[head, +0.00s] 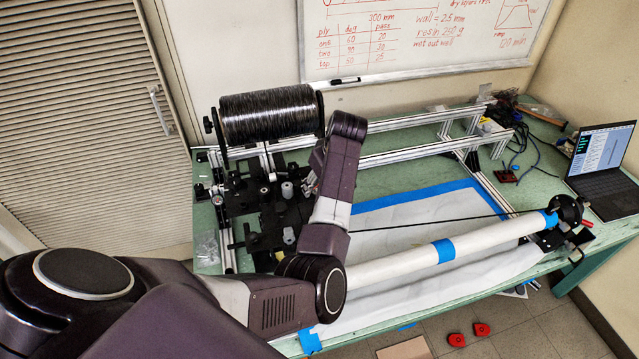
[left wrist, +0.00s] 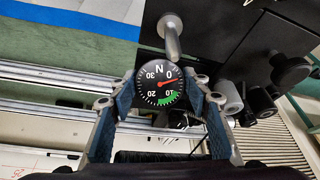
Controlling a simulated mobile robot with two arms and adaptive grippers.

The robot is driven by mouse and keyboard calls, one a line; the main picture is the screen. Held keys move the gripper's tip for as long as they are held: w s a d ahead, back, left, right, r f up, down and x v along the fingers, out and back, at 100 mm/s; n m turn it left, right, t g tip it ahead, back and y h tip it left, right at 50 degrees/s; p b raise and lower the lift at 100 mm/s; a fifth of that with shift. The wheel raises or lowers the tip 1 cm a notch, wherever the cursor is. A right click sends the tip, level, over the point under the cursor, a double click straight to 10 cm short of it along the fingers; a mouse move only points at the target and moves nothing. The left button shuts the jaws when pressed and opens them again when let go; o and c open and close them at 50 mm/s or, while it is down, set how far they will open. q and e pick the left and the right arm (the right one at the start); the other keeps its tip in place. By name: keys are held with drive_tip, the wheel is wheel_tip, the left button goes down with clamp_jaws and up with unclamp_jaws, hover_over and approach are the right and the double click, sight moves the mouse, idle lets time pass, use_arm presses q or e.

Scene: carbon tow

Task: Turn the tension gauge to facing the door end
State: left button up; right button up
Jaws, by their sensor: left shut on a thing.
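The tension gauge (left wrist: 160,84) is a round black dial with white numbers, an N, a green sector and a red needle. In the left wrist view its face points at the camera, and the needle points right, between 0 and 10. My left gripper (left wrist: 162,92) is shut on the gauge, with a blue-padded finger at each side of its rim. In the head view my left gripper (head: 310,184) is over the black tow unit (head: 262,205), below the spool; the gauge is hard to make out there. My right gripper is not in view.
A wound black spool (head: 268,113) stands close behind my left arm. A grey post (left wrist: 172,40) and rollers (left wrist: 231,97) are near the fingers. A taped white tube (head: 400,264) lies along the front of the bench. The slatted door (head: 85,110) is at left.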

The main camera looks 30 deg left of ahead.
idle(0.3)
use_arm(q)
drive_tip(key=o, duration=1.2)
drive_tip(key=shift+c, duration=0.2)
